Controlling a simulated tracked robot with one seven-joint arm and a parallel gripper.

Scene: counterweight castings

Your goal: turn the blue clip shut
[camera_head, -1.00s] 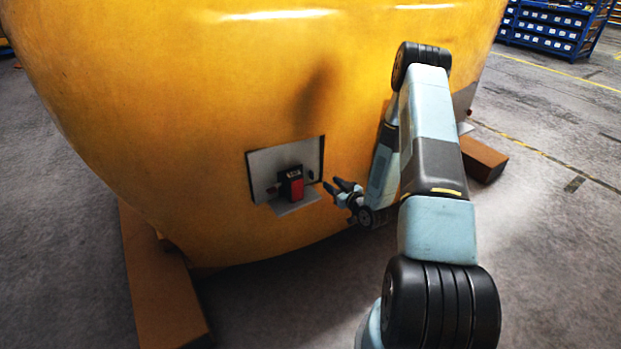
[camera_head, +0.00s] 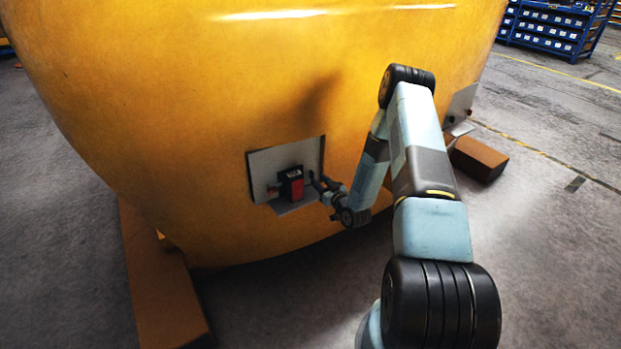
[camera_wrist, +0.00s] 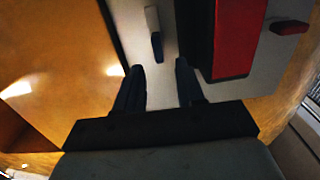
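The blue clip (camera_wrist: 157,46) shows in the wrist view as a small upright piece, dark blue at its lower end and pale grey above, on a grey plate (camera_head: 262,165). My gripper (camera_wrist: 160,72) is open, its two dark fingers apart. The clip lies ahead of the gap between the fingertips, and I see no contact. In the head view my gripper (camera_head: 321,184) is just right of the black and red block on the plate. The clip is too small there to make out clearly.
The black block with a red face (camera_wrist: 237,40) stands close right of my fingers; a small red piece (camera_wrist: 290,27) is beyond it. The plate is set in a large yellow casting (camera_head: 200,110). Brown blocks (camera_head: 165,270) lie on the floor beneath. A blue shelf (camera_head: 550,25) is far off.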

